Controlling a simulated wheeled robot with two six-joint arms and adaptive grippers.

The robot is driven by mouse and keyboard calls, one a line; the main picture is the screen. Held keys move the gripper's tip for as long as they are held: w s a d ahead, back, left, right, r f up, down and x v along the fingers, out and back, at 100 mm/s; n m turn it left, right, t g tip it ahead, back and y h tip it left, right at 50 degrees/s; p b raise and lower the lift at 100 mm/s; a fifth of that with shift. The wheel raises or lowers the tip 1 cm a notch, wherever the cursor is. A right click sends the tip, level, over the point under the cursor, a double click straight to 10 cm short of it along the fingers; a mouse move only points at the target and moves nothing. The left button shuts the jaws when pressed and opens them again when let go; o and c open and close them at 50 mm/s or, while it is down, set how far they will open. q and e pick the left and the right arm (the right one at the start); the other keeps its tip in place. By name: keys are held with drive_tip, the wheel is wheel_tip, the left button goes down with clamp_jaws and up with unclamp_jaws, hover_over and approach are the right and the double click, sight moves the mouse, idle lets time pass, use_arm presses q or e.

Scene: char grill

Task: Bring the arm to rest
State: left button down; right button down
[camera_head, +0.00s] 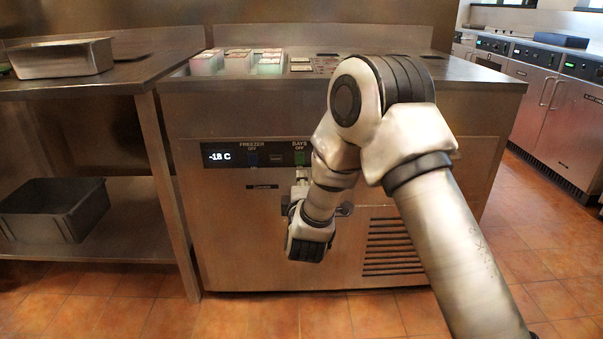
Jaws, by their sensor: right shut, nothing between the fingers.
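My right arm (440,230) comes in from the lower right, bends at the raised elbow and hangs down in front of the freezer cabinet (230,230). My right gripper (300,178) is small in view and partly hidden behind my wrist. It points up and away, just below the bays switch (299,159) on the control panel. It looks shut and empty. I cannot tell whether its tips touch the panel. My left gripper is out of view.
The panel display (218,156) reads -18 C, beside a freezer switch (252,160). Coloured tubs (206,64) sit in the cabinet top. A steel pan (62,60) stands on the left table, a dark bin (54,210) on its lower shelf. Tiled floor (560,235) is open at right.

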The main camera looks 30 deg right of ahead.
drive_tip(key=shift+f, duration=0.1)
idle(0.3)
drive_tip(key=s+a+f+n+g+y, duration=0.1)
drive_tip(key=s+a+f+g+y, duration=0.15)
drive_tip(key=f, duration=0.75)
drive_tip(key=s+a+f+n+g+y, duration=0.15)
drive_tip(key=s+f, duration=0.25)
drive_tip(key=f, duration=0.5)
drive_tip(key=s+a+f+m+g+y, duration=0.2)
drive_tip(key=s+a+f+g, duration=0.15)
drive_tip(key=s+f, duration=0.6)
drive_tip(key=s+a+f+m+g+y, duration=0.2)
drive_tip(key=s+a+f+m+g, duration=0.15)
drive_tip(key=s+f, duration=0.65)
drive_tip(key=s+a+m+g+y, duration=0.25)
drive_tip(key=s+m+g, duration=0.4)
drive_tip(key=s, duration=0.65)
wheel_tip(320, 180, up, 33)
drive_tip(key=m+t+p, duration=0.1)
drive_tip(key=m+p, duration=0.1)
drive_tip(key=p, duration=3.1)
drive_tip(key=shift+a+r+m+h, duration=0.15)
drive_tip(key=shift+m+h, duration=0.2)
drive_tip(key=shift+h, duration=0.1)
